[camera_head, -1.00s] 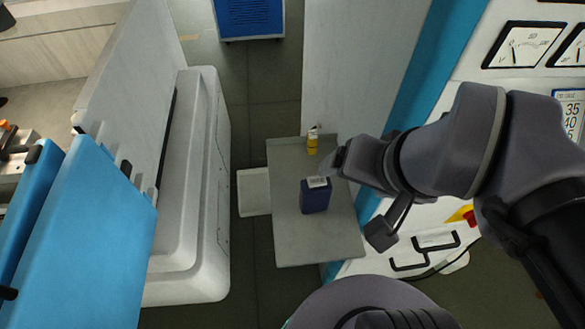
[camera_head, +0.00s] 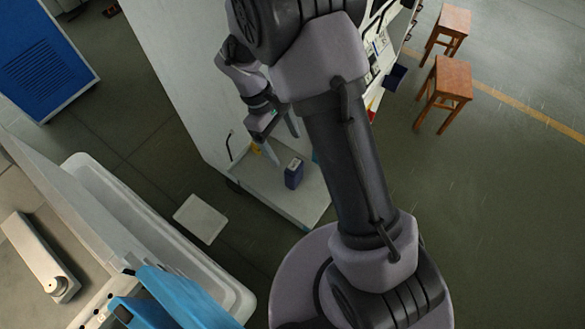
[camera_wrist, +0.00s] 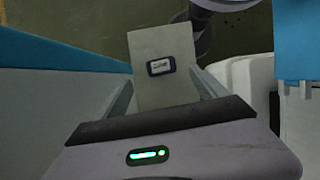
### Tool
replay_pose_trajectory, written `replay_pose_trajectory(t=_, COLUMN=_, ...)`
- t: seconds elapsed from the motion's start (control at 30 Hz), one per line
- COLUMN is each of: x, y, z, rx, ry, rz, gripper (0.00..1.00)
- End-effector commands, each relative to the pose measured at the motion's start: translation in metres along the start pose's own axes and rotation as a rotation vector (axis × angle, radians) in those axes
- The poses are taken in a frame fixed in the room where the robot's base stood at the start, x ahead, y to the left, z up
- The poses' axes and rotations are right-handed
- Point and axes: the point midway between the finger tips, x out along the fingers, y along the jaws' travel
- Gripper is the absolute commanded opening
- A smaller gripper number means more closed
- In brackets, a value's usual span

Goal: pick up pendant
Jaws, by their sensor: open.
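I cannot make out a pendant for sure in either view. My gripper (camera_head: 286,150) is open and empty, pointing down over a small grey table (camera_head: 312,196). A dark blue container (camera_head: 293,174) with a pale label on top stands upright on this table, just below and apart from my fingertips. In the wrist view, the container (camera_wrist: 160,67) shows from above, between and beyond the two spread fingers (camera_wrist: 163,77). A yellow item (camera_head: 255,148) sits by my gripper, mostly hidden behind it.
A tall white panel (camera_head: 180,70) rises behind the table. A white machine tub (camera_head: 150,225) and blue panel stand at the left. A flat pale slab (camera_head: 200,218) lies on the floor. A blue cabinet (camera_head: 45,60) is upper left; two wooden stools (camera_head: 452,88) stand on open floor at right.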

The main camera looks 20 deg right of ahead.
Motion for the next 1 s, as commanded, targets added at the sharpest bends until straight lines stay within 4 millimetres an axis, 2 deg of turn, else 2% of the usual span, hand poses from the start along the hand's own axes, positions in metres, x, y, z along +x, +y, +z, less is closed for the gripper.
replay_pose_trajectory(t=0.03, x=0.015, y=0.0, z=0.0, rx=-0.001, ry=-0.003, rz=-0.002, gripper=0.82)
replay_pose_trajectory(t=0.1, x=0.029, y=0.0, z=0.0, rx=-0.001, ry=-0.002, rz=-0.001, gripper=0.82)
replay_pose_trajectory(t=0.27, x=0.048, y=0.0, z=0.0, rx=0.001, ry=0.0, rz=0.0, gripper=0.82)
replay_pose_trajectory(t=0.4, x=0.076, y=0.0, z=-0.003, rx=0.001, ry=-0.001, rz=-0.002, gripper=0.82)
replay_pose_trajectory(t=0.5, x=0.091, y=0.0, z=-0.003, rx=0.001, ry=0.0, rz=-0.001, gripper=0.82)
replay_pose_trajectory(t=0.73, x=0.093, y=0.0, z=-0.003, rx=0.001, ry=0.002, rz=0.001, gripper=0.82)
replay_pose_trajectory(t=0.77, x=0.093, y=0.0, z=-0.003, rx=0.001, ry=0.002, rz=0.0, gripper=0.8)
replay_pose_trajectory(t=1.0, x=0.093, y=0.0, z=-0.003, rx=0.002, ry=0.002, rz=0.0, gripper=0.33)
